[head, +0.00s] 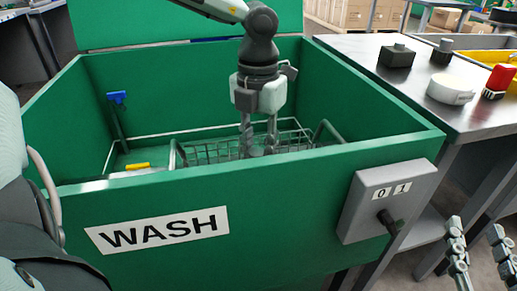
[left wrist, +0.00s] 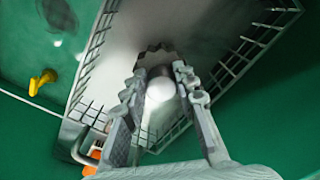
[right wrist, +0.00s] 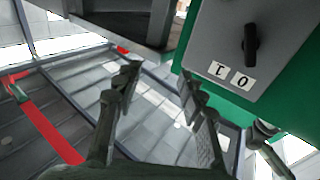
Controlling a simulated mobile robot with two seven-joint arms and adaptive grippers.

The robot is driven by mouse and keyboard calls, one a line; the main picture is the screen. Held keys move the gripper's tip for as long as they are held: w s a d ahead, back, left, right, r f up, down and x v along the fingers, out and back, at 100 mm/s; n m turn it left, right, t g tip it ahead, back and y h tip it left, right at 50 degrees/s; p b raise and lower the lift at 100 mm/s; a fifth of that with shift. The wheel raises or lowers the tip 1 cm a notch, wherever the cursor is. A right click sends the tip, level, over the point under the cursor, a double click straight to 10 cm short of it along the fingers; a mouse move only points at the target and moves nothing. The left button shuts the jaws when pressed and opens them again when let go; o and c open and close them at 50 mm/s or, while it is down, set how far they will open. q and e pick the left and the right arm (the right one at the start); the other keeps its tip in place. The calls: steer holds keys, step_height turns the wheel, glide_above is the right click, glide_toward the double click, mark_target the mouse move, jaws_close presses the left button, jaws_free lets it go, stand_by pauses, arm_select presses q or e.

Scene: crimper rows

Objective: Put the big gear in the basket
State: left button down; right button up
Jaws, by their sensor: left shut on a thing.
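The wire basket (head: 205,153) stands inside the green wash tub (head: 300,200). It also shows in the left wrist view (left wrist: 262,40). My left gripper (head: 259,150) points straight down over the basket, with its fingertips near or below the rim. In the left wrist view it (left wrist: 157,80) is shut on the big gear (left wrist: 155,55), whose dark toothed edge shows at the fingertips. A pale round part lies between the fingers. The gear is hidden in the head view. My right gripper (head: 478,243) is open and empty outside the tub, near the switch box.
A grey switch box (head: 387,200) is on the tub's front wall. A metal table (head: 420,75) at right holds a white round part (head: 451,90), a red-topped thing (head: 498,80) and dark blocks. A blue-headed tool (head: 117,98) and a yellow thing (head: 138,166) are in the tub's left part.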

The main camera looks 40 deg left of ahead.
mark_target(259, 150)
arm_select(q)
steer(key=shift+f+b, duration=0.2)
steer(key=shift+b, duration=0.1)
steer(key=shift+f+b, duration=0.25)
steer(key=shift+b, duration=0.15)
arm_select(e)
step_height(259, 150, up, 7)
steer(key=s+a+t+y, duration=0.1)
steer(key=s+t+y, duration=0.1)
steer(key=t, duration=0.1)
steer(key=shift+t, duration=0.4)
stand_by(0.8)
arm_select(q)
steer(key=c, duration=1.3)
jaws_free()
steer(key=shift+f, duration=0.1)
steer(key=shift+o, duration=0.6)
arm_select(e)
steer(key=shift+f, duration=0.15)
